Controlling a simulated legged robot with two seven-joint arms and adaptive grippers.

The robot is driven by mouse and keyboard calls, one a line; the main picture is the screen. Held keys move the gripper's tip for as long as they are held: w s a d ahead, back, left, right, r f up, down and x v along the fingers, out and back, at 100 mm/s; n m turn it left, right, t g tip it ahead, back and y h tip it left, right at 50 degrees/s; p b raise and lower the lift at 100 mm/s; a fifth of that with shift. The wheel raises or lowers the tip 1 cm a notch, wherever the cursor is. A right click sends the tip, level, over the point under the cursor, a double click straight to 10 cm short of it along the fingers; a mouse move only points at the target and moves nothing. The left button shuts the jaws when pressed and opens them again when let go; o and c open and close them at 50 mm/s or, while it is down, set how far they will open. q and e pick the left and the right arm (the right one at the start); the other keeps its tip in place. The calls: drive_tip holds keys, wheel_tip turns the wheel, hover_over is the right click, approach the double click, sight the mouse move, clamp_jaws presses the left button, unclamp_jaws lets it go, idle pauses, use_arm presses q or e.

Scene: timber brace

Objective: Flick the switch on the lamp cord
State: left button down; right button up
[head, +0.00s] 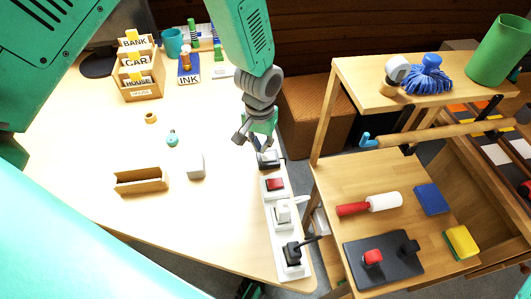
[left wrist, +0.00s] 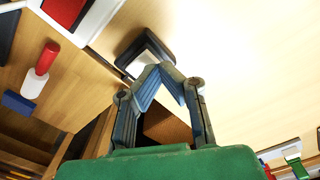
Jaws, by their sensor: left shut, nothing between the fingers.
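A small dark switch housing with a pale rocker (head: 269,158) lies on the table's right edge, just beyond the far end of a white power strip (head: 268,200). In the left wrist view the switch (left wrist: 143,48) is close ahead of the fingers, its near part covered by the fingertips. My left gripper (head: 256,141) points down at the switch, shut and empty. Its fingertips meet in the left wrist view (left wrist: 160,72). I cannot tell whether they touch the rocker. My right gripper is not in view.
The strip has a red switch (head: 275,184), a white plug (head: 284,212) and a black plug (head: 293,252). A wooden shelf unit (head: 345,165) stands to the right. A wooden holder (head: 141,180) and white block (head: 196,166) lie left. The table's middle is mostly clear.

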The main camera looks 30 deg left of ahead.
sight(266, 156)
use_arm(q)
drive_tip(key=shift+d, duration=0.45)
drive_tip(key=shift+d+f, duration=0.1)
drive_tip(key=shift+d, duration=0.55)
drive_tip(key=shift+a+f, duration=0.2)
drive_tip(key=shift+a, duration=0.1)
drive_tip(key=shift+a+f+b, duration=0.3)
drive_tip(key=shift+a, duration=0.3)
drive_tip(key=shift+d+f, duration=0.1)
drive_tip(key=shift+d, duration=0.35)
drive_tip(key=shift+d+f, duration=0.15)
drive_tip(key=shift+d, duration=0.15)
drive_tip(key=shift+a, duration=0.35)
drive_tip(key=shift+a+r, duration=0.2)
drive_tip(key=shift+r, duration=0.05)
drive_tip(key=shift+r+p, duration=0.7)
drive_tip(key=shift+p, duration=0.1)
drive_tip(key=r+p, duration=0.2)
drive_tip(key=r, duration=0.1)
drive_tip(key=shift+d, duration=0.4)
drive_tip(key=shift+a+r+p, duration=0.15)
drive_tip(key=shift+r+p, duration=0.4)
drive_tip(key=shift+p, duration=0.1)
drive_tip(key=shift+a+r+p, duration=0.15)
drive_tip(key=shift+r+p, duration=0.35)
drive_tip(key=shift+p, duration=0.1)
drive_tip(key=shift+f, duration=0.1)
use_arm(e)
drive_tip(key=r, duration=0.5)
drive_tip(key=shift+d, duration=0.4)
